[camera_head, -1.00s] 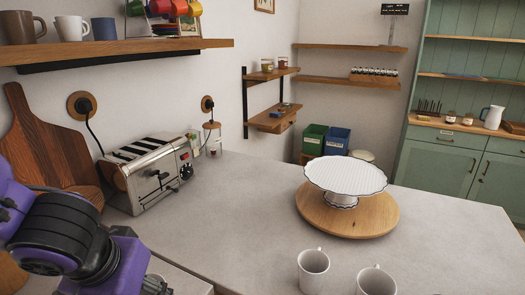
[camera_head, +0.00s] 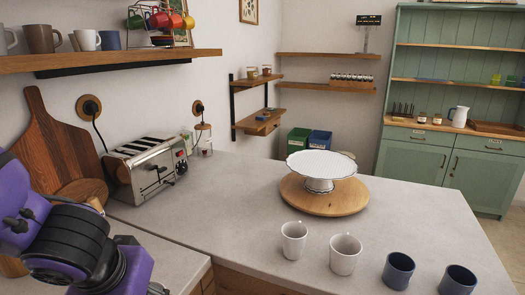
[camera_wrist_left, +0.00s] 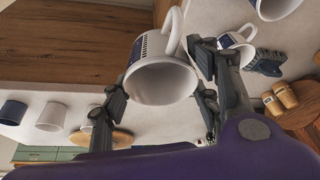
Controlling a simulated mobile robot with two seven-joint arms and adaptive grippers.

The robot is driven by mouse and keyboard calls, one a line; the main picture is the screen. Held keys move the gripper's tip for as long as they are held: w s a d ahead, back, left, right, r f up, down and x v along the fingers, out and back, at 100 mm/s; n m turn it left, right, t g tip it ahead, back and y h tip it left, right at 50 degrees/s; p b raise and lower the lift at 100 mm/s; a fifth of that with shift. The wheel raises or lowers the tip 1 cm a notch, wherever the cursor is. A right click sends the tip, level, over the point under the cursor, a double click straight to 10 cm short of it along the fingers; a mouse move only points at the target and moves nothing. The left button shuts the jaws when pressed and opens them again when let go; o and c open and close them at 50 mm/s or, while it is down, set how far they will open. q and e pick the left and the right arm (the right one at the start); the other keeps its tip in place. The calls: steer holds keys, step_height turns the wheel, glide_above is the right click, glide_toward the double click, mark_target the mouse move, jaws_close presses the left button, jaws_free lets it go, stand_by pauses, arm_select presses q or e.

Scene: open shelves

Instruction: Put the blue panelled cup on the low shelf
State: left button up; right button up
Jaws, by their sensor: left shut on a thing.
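In the left wrist view, my left gripper (camera_wrist_left: 160,88) is shut on the blue panelled cup (camera_wrist_left: 150,50), with one finger on each side. Its white open mouth faces the camera, and dark blue panels and a white handle show on its outside. In the head view, my purple left arm is at the lower left, and the gripper and cup are out of the picture. Wall shelves show there: a long board (camera_head: 130,58) high at the left and a small two-board unit, its lower board (camera_head: 245,123), beyond the counter. My right gripper is not in view.
The grey counter (camera_head: 220,215) holds a toaster (camera_head: 150,167), a white cake stand (camera_head: 322,165) on a round wooden board, two white mugs (camera_head: 293,240) and two dark blue cups (camera_head: 398,270). Mugs (camera_head: 87,40) stand on the long shelf. A green cabinet (camera_head: 425,160) stands at the back right.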

arm_select(q)
steer(key=shift+w+d+f, duration=1.05)
steer(key=shift+w+d, duration=1)
steer(key=w+a+r+n+y, duration=0.1)
steer(key=a+r+n, duration=0.1)
steer(key=a+r, duration=0.35)
steer(key=w+a+r+n, duration=0.1)
steer(key=a+r, duration=0.1)
steer(key=a, duration=0.7)
steer(key=s+a+f+n, duration=0.1)
steer(key=s+a+n, duration=0.1)
steer(key=a, duration=0.6)
steer(key=shift+s+f+g+y, duration=0.15)
steer(key=shift+s+g+y, duration=0.25)
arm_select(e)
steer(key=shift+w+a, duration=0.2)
arm_select(q)
steer(key=shift+f, duration=0.1)
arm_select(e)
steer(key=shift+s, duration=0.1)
